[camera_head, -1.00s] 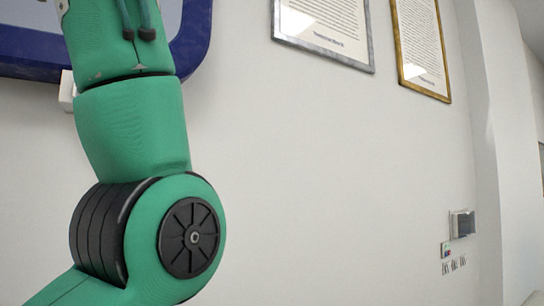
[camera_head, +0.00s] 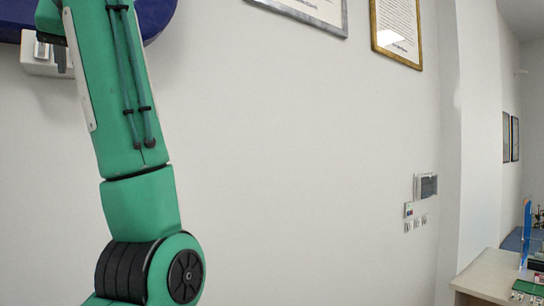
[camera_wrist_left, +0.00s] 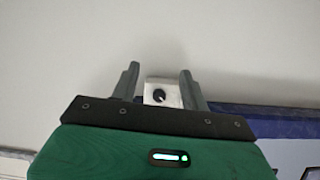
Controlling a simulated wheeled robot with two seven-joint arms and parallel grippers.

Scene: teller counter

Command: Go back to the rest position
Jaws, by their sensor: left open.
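My left arm is raised in the head view, its green links bent at a black joint. A small white fixture with a round dark spot (camera_wrist_left: 161,93) shows behind the gap between the fingers. My right gripper is in neither view.
A blue-framed panel (camera_head: 160,14) is on the wall at the upper left, with a white box (camera_head: 40,62) below it. Framed papers (camera_head: 396,28) hang at the top. A counter corner (camera_head: 488,278) stands at the lower right.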

